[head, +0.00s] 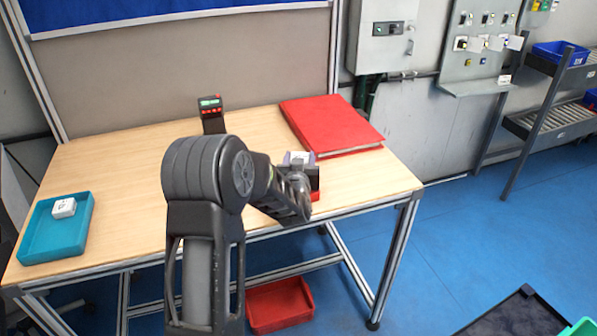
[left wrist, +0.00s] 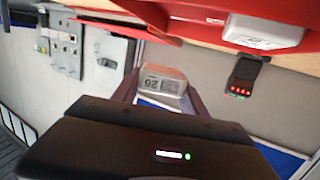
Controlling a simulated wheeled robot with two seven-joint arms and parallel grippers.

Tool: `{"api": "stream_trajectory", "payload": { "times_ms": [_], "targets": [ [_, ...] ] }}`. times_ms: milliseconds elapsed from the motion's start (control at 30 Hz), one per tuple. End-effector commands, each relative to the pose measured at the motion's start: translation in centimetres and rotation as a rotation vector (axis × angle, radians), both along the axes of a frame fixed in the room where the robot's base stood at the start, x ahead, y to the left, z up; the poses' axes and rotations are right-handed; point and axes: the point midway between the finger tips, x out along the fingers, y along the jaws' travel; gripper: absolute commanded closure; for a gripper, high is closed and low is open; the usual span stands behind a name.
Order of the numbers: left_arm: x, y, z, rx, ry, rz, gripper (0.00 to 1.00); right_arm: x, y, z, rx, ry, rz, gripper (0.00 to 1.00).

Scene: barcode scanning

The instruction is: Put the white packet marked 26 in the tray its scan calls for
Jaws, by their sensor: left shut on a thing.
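My left gripper (head: 299,174) is shut on a white packet (head: 298,157); in the left wrist view the packet (left wrist: 160,82), marked 26, sits between the fingers. In the head view it is held over the right part of the table, near a red tray (head: 314,196) mostly hidden behind my gripper. The red tray also shows in the left wrist view (left wrist: 205,14), with another white packet (left wrist: 262,30) at it. A teal tray (head: 84,233) at the table's left holds a white packet (head: 64,208). A dark scanner (head: 211,113) with a lit green display stands at the back; its text is unreadable. My right gripper is out of view.
A large red binder (head: 335,125) lies at the table's back right. The wooden table top (head: 125,165) is clear between the teal tray and my arm. A red crate (head: 280,305) is below the table. Grey cabinets and a rack stand behind on the right.

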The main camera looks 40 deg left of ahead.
Motion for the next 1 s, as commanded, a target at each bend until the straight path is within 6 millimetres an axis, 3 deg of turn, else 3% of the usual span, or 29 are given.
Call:
{"api": "stream_trajectory", "payload": {
  "times_ms": [300, 600, 1000],
  "targets": [
    [0.0, 0.0, -0.2, 0.001, -0.002, 0.000, 0.97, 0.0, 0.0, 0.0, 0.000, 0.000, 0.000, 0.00],
    [0.0, 0.0, -3.8, 0.000, 0.001, -0.001, 0.97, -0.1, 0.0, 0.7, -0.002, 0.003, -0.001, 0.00],
    [0.0, 0.0, -4.5, 0.001, -0.003, -0.001, 0.97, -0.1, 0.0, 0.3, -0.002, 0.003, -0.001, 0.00]
  ]
}}
